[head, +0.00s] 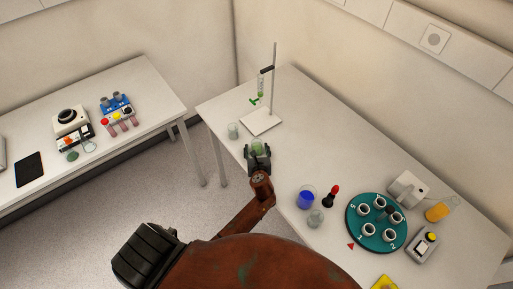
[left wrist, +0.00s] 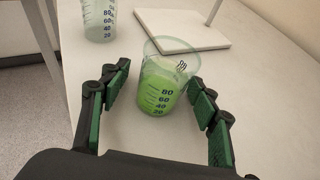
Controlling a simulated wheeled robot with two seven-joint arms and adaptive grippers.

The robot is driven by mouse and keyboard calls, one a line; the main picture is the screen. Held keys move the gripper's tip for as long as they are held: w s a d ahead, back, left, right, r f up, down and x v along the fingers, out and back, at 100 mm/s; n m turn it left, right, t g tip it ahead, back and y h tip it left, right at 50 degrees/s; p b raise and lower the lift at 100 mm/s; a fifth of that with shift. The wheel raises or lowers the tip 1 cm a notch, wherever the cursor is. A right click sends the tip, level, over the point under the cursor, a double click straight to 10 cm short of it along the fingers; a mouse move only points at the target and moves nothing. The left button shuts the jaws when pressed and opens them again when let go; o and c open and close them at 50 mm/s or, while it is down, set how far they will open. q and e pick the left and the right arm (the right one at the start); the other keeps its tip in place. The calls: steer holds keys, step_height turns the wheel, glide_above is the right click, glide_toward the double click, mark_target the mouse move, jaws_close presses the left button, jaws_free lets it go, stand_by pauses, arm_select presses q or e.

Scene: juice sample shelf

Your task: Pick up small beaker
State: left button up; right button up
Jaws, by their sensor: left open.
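A small clear beaker with green liquid (head: 257,149) stands upright near the left edge of the right-hand table; it also shows in the left wrist view (left wrist: 160,84). My left gripper (head: 258,153) is open, with one finger on each side of this beaker. In the left wrist view the fingers (left wrist: 158,92) show gaps to the glass on both sides. The beaker's markings face the wrist camera. A second, empty-looking beaker (head: 233,130) stands further back; the left wrist view shows it at upper left (left wrist: 99,20). My right gripper is not in view.
A burette stand with a white base (head: 262,122) is just behind the green beaker. A blue-liquid beaker (head: 306,198), clear beaker (head: 316,218), dropper bottle (head: 331,197) and teal round rack (head: 376,240) stand nearer on the right. The left table (head: 150,85) is separate.

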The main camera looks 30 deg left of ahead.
arm_select(q)
steer(key=shift+c, duration=0.4)
steer(key=c, duration=1.3)
steer(key=shift+o, duration=0.2)
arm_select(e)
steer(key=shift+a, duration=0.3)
